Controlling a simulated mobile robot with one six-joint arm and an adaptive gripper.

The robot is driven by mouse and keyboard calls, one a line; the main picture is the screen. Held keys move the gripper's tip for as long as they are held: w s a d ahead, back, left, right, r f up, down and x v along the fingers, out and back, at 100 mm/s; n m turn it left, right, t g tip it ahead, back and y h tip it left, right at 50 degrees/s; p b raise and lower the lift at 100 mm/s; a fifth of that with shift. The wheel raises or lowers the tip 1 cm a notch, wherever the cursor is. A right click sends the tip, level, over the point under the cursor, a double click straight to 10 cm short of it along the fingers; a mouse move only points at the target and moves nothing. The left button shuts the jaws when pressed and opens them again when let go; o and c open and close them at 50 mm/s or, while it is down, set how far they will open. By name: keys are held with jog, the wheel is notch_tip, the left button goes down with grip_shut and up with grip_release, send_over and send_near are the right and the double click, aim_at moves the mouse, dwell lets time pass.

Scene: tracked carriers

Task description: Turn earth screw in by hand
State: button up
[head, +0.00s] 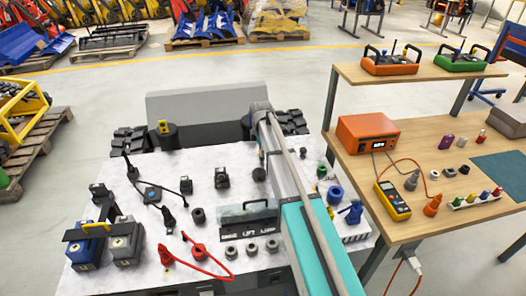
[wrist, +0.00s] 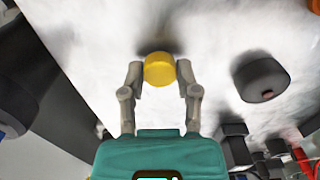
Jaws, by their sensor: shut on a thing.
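A round yellow knob (wrist: 159,69), apparently the earth screw's head, sits between the fingertips of my gripper (wrist: 160,78) in the wrist view. The two grey fingers press on it from left and right. It is seen from above over the pale marbled top, with a dark shadow behind it. Its shank and any hole under it are hidden. In the head view my arm covers this place, and I cannot make out the fingertips or the knob there.
A dark round knob (wrist: 262,78) stands to the right of my gripper. The pale top (head: 110,185) carries several black connectors, blue-black blocks (head: 86,245) and red leads (head: 198,250). A wooden bench (head: 450,190) with an orange instrument (head: 367,131) stands at the right.

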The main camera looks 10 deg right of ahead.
jog(key=m, duration=0.9)
jog(key=shift+m, duration=0.3)
dwell(0.5)
jog(key=shift+m, duration=0.5)
jog(key=m, duration=0.5)
jog(key=shift+m, duration=1.9)
